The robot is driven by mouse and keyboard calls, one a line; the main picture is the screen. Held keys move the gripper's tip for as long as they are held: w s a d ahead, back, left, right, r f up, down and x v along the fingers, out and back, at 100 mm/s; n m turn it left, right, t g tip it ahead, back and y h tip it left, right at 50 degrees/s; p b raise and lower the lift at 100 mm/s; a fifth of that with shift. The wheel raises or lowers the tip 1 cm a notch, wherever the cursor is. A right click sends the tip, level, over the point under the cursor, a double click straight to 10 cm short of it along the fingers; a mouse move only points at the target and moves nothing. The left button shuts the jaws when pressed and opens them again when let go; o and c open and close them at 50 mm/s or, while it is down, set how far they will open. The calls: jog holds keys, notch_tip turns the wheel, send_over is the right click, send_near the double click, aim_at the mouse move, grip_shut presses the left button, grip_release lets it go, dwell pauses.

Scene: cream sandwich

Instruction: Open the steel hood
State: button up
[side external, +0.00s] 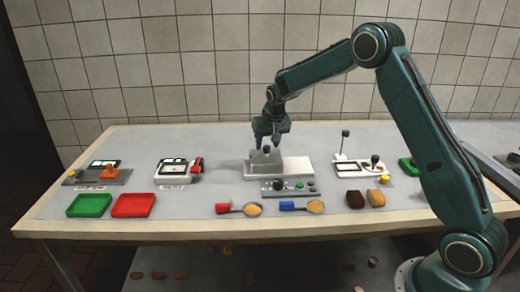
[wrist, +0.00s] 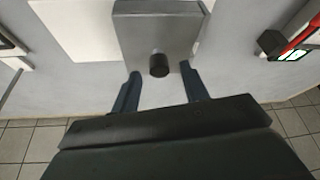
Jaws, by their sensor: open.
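The steel hood (side external: 262,163) is a grey metal cover with a small dark knob (side external: 267,149), on the left part of a white base unit (side external: 290,167). In the wrist view the hood (wrist: 160,20) fills the top middle, and its black knob (wrist: 158,65) points toward my gripper. My gripper (side external: 268,143) is right at the hood, pointing down. In the wrist view its open fingers (wrist: 160,76) stand on either side of the knob, with gaps visible on both sides. It holds nothing. Whether the fingertips are level with the knob is unclear.
A control panel (side external: 290,187) lies in front of the unit. Spoons with a red handle (side external: 222,208) and a blue handle (side external: 287,206) lie nearer the front edge. A white device (side external: 173,171) stands left and another (side external: 358,168) right. Green (side external: 90,205) and red (side external: 134,205) trays are front left.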

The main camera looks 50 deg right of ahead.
jog(key=shift+w+d+f, duration=0.1)
jog(key=shift+w+f, duration=0.05)
jog(key=shift+f, duration=0.35)
grip_shut()
jog(key=s+d, duration=0.6)
jog(key=shift+s+d, duration=0.15)
jog(key=shift+d, duration=0.1)
grip_release()
jog(key=v, duration=1.4)
jog(key=shift+s+a, duration=0.1)
dwell(0.4)
